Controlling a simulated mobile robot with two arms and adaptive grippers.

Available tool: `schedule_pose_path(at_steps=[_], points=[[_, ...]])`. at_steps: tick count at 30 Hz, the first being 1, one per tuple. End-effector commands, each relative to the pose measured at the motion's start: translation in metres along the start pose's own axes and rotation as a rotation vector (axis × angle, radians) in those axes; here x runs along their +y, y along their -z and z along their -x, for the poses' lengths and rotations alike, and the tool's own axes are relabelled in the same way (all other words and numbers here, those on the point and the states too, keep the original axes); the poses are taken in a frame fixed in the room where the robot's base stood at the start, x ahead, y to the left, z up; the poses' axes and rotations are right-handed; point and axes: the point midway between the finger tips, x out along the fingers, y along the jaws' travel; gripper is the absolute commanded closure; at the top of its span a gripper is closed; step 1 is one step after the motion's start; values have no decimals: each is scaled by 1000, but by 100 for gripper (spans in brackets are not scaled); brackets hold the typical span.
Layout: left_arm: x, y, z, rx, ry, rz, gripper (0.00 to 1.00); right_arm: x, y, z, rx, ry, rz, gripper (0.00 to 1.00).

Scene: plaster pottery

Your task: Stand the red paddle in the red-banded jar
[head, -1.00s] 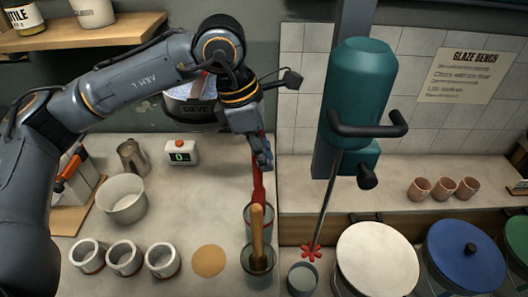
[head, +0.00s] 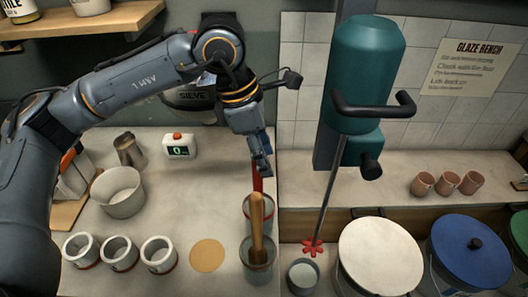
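The red paddle (head: 258,184) hangs upright below my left gripper (head: 261,168), which is shut on its upper part. The paddle's lower end is inside the rear jar (head: 246,212) at the front edge of the bench. The red band on this jar is hard to make out, as the front jar and a wooden handle partly cover it. The front jar (head: 258,270) holds a wooden-handled tool (head: 257,225). My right gripper is not in view.
Three small cups (head: 118,253), a tan disc (head: 207,254), a white bowl (head: 118,192), a metal pitcher (head: 130,149) and a scale or timer (head: 179,146) stand left. Right are a teal mixer (head: 362,75), a small pot (head: 303,276) and lidded buckets (head: 380,255).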

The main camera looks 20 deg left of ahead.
Motion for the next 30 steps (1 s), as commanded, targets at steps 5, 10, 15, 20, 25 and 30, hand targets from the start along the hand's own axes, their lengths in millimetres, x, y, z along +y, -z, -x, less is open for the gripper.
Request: schedule_pose_path(at_steps=[5,10,15,20,25,30], points=[[0,0,0,0,0,0,56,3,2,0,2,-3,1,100],[1,0,15,-1,-4,1,56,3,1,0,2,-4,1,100],[1,-1,50,-2,-5,1,56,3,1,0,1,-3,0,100],[1,-1,84,-2,-4,1,56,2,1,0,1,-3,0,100],[1,0,109,-1,-2,1,56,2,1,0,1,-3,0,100],[0,0,119,0,0,0,56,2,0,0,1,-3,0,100]])
